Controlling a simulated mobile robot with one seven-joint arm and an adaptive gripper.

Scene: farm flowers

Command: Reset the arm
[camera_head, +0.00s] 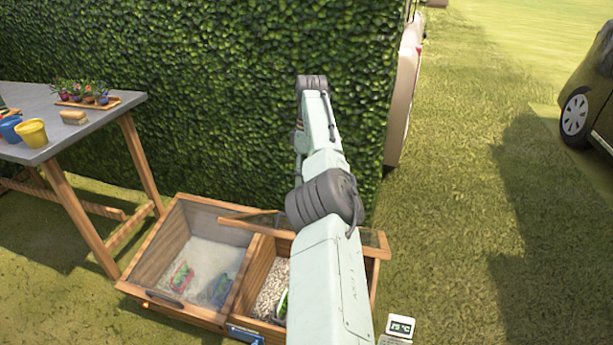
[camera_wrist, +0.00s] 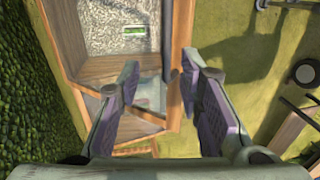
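My arm reaches up and forward across the middle of the head view, in front of the hedge; its gripper end is hidden behind the arm there. In the wrist view my gripper (camera_wrist: 160,105) is open, its two fingers wide apart with nothing between them. It hangs above a wooden box (camera_head: 175,228), which also shows in the wrist view (camera_wrist: 178,60). The fingers look clear of the box, though the exact height is hard to tell.
A hedge (camera_head: 220,90) stands close behind the arm. A car (camera_head: 590,100) is parked at the right. The grass (camera_head: 470,220) between is open.

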